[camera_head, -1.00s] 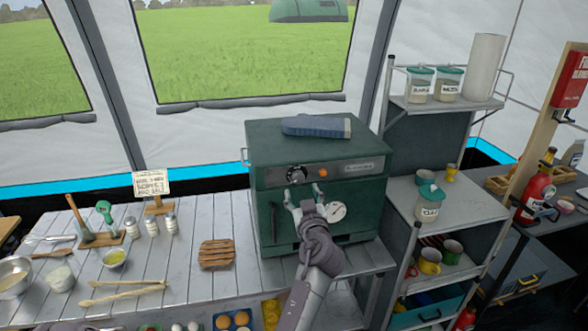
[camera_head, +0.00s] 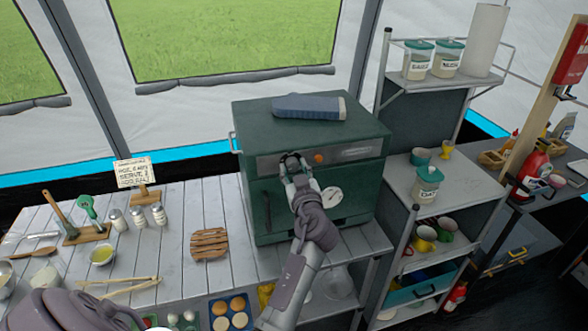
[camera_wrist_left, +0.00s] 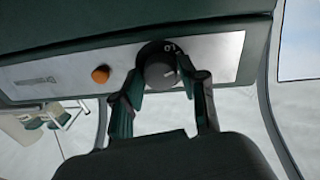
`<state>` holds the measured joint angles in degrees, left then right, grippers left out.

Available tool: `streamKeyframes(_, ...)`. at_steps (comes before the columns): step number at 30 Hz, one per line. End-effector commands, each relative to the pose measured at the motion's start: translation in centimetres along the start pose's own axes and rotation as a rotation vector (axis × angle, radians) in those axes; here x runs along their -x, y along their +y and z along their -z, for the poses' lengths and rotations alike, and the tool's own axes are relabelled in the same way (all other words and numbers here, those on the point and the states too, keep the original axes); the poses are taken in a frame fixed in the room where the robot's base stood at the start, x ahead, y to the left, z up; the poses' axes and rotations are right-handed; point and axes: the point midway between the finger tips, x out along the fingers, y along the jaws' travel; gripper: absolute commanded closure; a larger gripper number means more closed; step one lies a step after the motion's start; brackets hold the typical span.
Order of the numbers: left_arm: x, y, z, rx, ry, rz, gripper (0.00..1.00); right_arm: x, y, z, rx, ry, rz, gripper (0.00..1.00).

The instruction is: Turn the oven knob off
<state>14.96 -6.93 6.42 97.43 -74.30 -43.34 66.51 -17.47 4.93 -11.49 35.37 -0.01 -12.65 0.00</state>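The green oven (camera_head: 262,212) stands on the slatted table, with a metal control panel (camera_head: 350,152) across its upper front. The round dark oven knob (camera_wrist_left: 160,70) sits on this panel, with a white mark on its face; in the head view it is mostly hidden behind my fingers. My left gripper (camera_head: 293,164) is at the panel with its fingers spread. In the left wrist view the fingertips (camera_wrist_left: 162,88) are on either side of the knob, close to it; I cannot tell whether they touch it. My right gripper is not in view.
An orange button (camera_head: 319,158) is beside the knob, and a round gauge (camera_head: 331,196) is below.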

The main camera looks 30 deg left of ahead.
Motion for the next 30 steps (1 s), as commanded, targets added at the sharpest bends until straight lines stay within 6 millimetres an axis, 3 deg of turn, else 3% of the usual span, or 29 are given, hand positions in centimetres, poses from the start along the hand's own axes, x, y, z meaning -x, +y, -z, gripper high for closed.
streamKeyframes(1, -0.01, -0.01, 0.0, 0.0, 0.0, 0.0, 0.71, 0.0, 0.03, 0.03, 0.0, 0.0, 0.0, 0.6)
streamKeyframes(6, -0.03, -0.02, 0.01, 0.0, 0.0, 0.0, 0.98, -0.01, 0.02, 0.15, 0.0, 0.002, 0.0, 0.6)
streamKeyframes(17, -0.04, -0.04, 0.02, -0.063, -0.002, 0.001, 0.98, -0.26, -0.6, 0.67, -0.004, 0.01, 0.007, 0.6)
streamKeyframes(30, -0.05, -0.01, 0.16, -0.41, -0.02, 0.005, 0.98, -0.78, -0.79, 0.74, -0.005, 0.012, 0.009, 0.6)
